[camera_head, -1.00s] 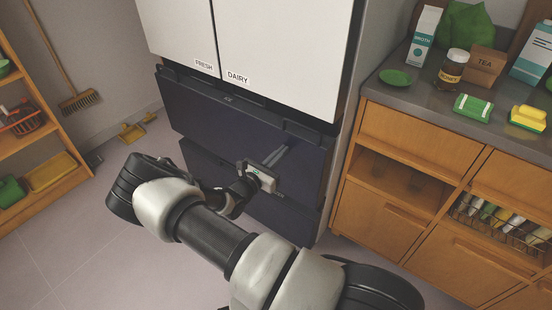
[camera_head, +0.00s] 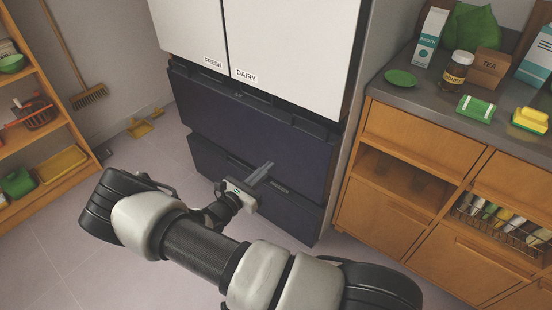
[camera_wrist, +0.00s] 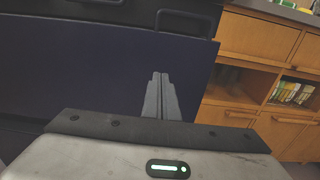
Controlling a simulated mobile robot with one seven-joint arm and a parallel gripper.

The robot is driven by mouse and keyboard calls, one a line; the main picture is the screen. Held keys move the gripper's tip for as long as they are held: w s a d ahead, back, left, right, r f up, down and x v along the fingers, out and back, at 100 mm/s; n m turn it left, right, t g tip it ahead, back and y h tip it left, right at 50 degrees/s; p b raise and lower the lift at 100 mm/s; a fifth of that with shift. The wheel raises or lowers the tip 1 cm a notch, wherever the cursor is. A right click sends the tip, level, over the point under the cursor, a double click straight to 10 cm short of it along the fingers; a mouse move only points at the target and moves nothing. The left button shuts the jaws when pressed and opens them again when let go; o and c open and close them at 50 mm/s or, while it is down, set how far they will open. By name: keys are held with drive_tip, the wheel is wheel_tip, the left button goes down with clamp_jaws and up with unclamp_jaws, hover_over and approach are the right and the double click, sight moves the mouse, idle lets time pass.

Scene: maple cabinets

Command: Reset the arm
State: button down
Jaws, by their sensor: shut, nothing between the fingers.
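My gripper (camera_head: 261,171) is shut and empty, its two grey fingers together. It is in front of the dark lower drawers of the fridge (camera_head: 255,120); whether it touches them I cannot tell. In the wrist view my gripper's fingers (camera_wrist: 160,98) point ahead, with the dark drawer front (camera_wrist: 80,80) to the left and behind them. My arm reaches in from the bottom right and bends at the left.
A wooden cabinet (camera_head: 412,138) with a grey counter (camera_head: 425,98) stands to the right, with a honey jar (camera_head: 455,72) and cartons on top. A wooden shelf (camera_head: 75,130) is at the left. A broom (camera_head: 88,97) leans behind. Floor is clear at lower left.

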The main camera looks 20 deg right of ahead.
drive_tip(key=shift+v, duration=0.8)
drive_tip(key=s+d+r+m+g+y, duration=0.3)
drive_tip(key=s+r+m+g, duration=0.2)
drive_tip(key=r+m, duration=0.25)
drive_tip(key=s+d+r+m+g+y, duration=0.2)
drive_tip(key=s+r+m+g, duration=0.4)
drive_tip(key=r+m, duration=0.15)
drive_tip(key=s+a+r+m+t+y, duration=0.3)
drive_tip(key=s+r+m+y, duration=0.2)
drive_tip(key=s+r, duration=0.4)
drive_tip(key=s+a+r+m+t+y, duration=0.25)
drive_tip(key=s+r+m+y, duration=0.3)
drive_tip(key=r, duration=0.45)
wheel_tip(320, 180, up, 22)
drive_tip(key=p, duration=2.2)
drive_tip(key=shift+s+d+r+h, duration=0.2)
drive_tip(key=shift+s+d+h, duration=0.05)
drive_tip(key=shift+s+h, duration=0.2)
drive_tip(key=shift+t, duration=0.25)
